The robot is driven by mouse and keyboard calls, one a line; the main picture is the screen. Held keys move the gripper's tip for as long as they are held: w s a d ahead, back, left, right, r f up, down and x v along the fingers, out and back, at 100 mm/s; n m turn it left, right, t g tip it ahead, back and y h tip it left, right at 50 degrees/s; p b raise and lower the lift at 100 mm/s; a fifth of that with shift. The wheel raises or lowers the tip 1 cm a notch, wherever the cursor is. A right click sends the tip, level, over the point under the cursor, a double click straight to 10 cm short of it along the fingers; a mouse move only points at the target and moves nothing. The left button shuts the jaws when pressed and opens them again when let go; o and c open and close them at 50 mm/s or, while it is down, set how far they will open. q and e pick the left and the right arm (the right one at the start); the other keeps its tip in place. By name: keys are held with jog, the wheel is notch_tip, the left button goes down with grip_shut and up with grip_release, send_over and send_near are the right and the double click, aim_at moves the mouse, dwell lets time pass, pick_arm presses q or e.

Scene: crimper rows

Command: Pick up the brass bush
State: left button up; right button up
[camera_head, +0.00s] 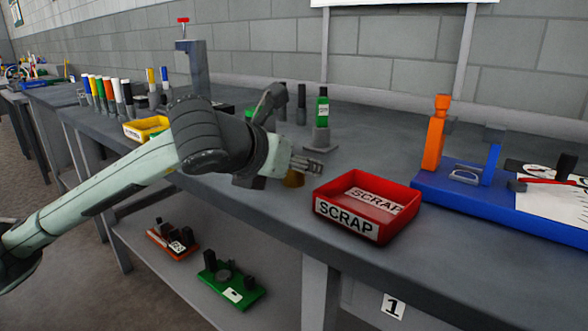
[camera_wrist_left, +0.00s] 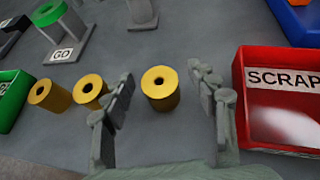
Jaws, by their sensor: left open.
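A brass bush (camera_wrist_left: 160,90), a short gold cylinder with a hole in its top, stands upright on the bench in the left wrist view. It lies ahead of and between the spread fingers of my open left gripper (camera_head: 307,166); I cannot tell whether it is touched. Two more brass bushes (camera_wrist_left: 50,95) (camera_wrist_left: 90,91) stand to the left in the wrist view, the nearer one partly behind the left finger. My right gripper is not in view.
The red SCRAP tray (camera_head: 367,206) stands close to the right of the gripper. A green tray (camera_wrist_left: 12,95) is at the wrist view's left edge, and a stand marked GO (camera_wrist_left: 62,50) is behind. A blue fixture base (camera_head: 470,192) is farther right. The bench's front edge is close.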

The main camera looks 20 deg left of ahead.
pick_arm(q)
jog(key=shift+w+f, duration=0.1)
jog(key=shift+w, duration=0.05)
grip_shut()
dwell(0.4)
